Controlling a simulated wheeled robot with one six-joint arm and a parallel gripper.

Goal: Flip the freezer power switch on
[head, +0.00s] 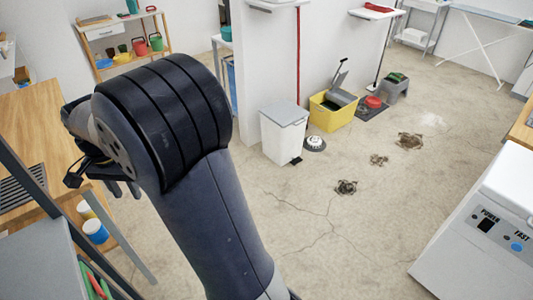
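The white freezer (445,262) stands at the right edge of the head view, cut off by the frame. A control panel (498,233) on its side carries the labels POWER and FAST. A small dark power switch (486,225) sits by the POWER label; its position is too small to tell. A blue round spot shows below FAST. My arm fills the left middle. My gripper (76,178) shows only as small dark parts at the arm's far left end, mostly hidden behind it. It is far from the freezer, and its opening cannot be made out.
A wooden table (40,115) and a grey rack stand close on the left. The cracked floor between my arm and the freezer is open, with dark stains.

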